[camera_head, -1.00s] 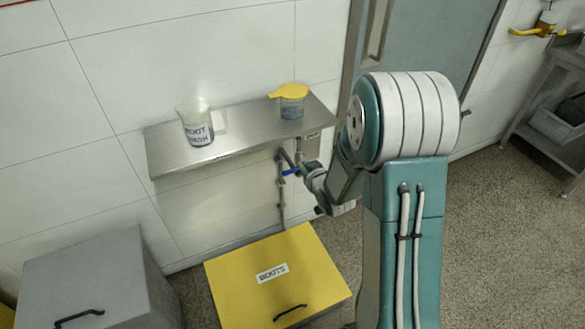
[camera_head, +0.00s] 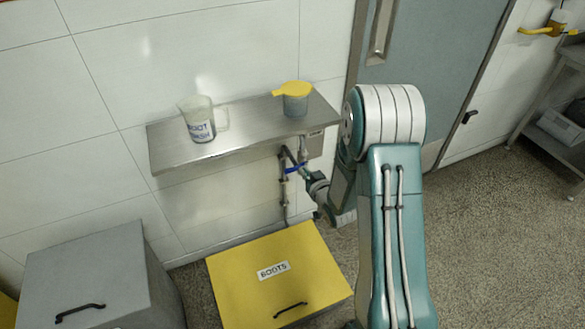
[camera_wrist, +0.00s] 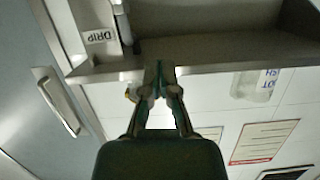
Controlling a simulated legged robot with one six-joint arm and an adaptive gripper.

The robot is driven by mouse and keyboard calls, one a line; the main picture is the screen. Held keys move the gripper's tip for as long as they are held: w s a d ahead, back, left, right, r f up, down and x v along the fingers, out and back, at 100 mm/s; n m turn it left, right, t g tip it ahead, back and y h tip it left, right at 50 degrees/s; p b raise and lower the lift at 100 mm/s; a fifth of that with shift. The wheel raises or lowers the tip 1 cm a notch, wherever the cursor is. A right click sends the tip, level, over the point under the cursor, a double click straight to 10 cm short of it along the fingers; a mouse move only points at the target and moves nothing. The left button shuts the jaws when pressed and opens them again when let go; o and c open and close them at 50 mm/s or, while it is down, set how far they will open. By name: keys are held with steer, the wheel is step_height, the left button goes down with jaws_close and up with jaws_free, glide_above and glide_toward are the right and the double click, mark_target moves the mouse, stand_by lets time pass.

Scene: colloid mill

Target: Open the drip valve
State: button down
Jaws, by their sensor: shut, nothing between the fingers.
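The drip valve shows in the head view as a small blue lever (camera_head: 293,169) on a thin pipe (camera_head: 283,190) below the wall shelf. My gripper (camera_head: 304,172) is at the lever's right end, small and partly merged with it, so I cannot tell whether they touch. In the wrist view my gripper (camera_wrist: 160,72) has its fingertips together with nothing between them, in front of the shelf edge. A white plate reading DRIP (camera_wrist: 100,37) appears upside down to the left of the fingers. I cannot make out the blue lever in the wrist view.
The steel shelf (camera_head: 240,134) holds a BOOT WASH jug (camera_head: 199,122) and a yellow-lidded cup (camera_head: 296,100). A yellow BOOTS bin (camera_head: 255,290) stands below, a grey bin (camera_head: 90,275) at left.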

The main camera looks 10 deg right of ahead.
glide_above(293, 168)
steer(key=s, duration=0.2)
step_height(293, 168, down, 2)
steer(key=f, duration=0.4)
steer(key=shift+w+a+f, duration=0.1)
steer(key=shift+w+a, duration=0.1)
steer(key=shift+a, duration=0.05)
